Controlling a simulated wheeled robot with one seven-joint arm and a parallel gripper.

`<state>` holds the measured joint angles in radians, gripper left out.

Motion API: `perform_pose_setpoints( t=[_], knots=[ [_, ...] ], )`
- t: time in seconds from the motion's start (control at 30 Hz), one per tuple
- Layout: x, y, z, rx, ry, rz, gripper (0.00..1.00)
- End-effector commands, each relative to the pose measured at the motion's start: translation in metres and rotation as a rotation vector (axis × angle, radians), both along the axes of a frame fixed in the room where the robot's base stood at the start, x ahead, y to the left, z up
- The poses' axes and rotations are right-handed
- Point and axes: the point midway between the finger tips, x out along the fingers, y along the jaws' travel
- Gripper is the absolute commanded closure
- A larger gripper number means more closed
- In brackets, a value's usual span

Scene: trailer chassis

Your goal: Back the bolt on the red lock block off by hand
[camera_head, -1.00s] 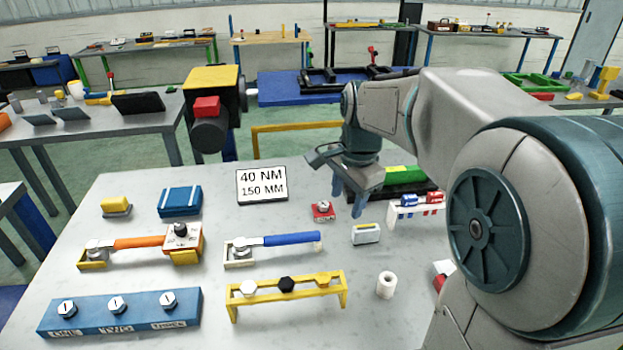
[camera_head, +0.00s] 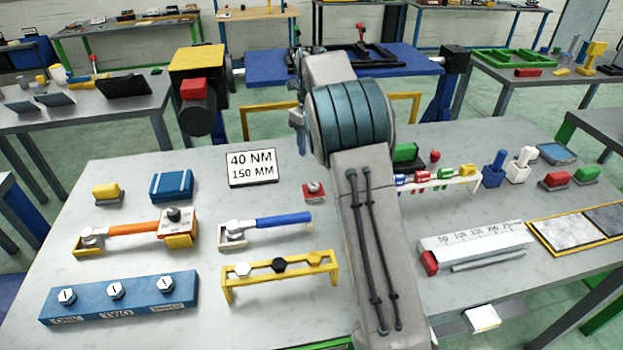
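A small red block (camera_head: 314,191) with a bolt head on top sits on the grey workbench, right of the 40 NM sign and just left of my arm. It looks like the red lock block; the bolt's thread is too small to make out. My arm stands upright in front of the bench and reaches away from the camera. Part of my gripper's end (camera_head: 298,118) seems to show at the arm's left edge, above and beyond the red block and apart from it. My forearm hides the rest, so the finger opening is not visible.
An orange-handled wrench (camera_head: 132,229) and a blue-handled wrench (camera_head: 283,220) lie on holders. A yellow bolt rack (camera_head: 228,284) and a blue three-bolt block (camera_head: 185,285) stand in front. A white rack (camera_head: 440,183) and a ruler block (camera_head: 478,241) are right of my arm.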

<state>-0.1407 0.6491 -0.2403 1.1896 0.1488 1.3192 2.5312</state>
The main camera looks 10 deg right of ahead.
Motion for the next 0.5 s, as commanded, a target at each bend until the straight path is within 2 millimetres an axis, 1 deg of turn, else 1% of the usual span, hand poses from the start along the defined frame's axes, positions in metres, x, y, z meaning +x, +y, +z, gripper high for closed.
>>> perform_pose_setpoints(
  t=[0.17, 0.3, 0.5],
  knots=[
    [-0.001, 0.0, -0.03, 0.001, 0.005, 0.001, 0.51],
    [-0.001, -0.001, -0.06, 0.0, 0.006, 0.0, 0.51],
    [-0.001, 0.0, -0.1, 0.0, 0.004, 0.002, 0.51]
  ],
)
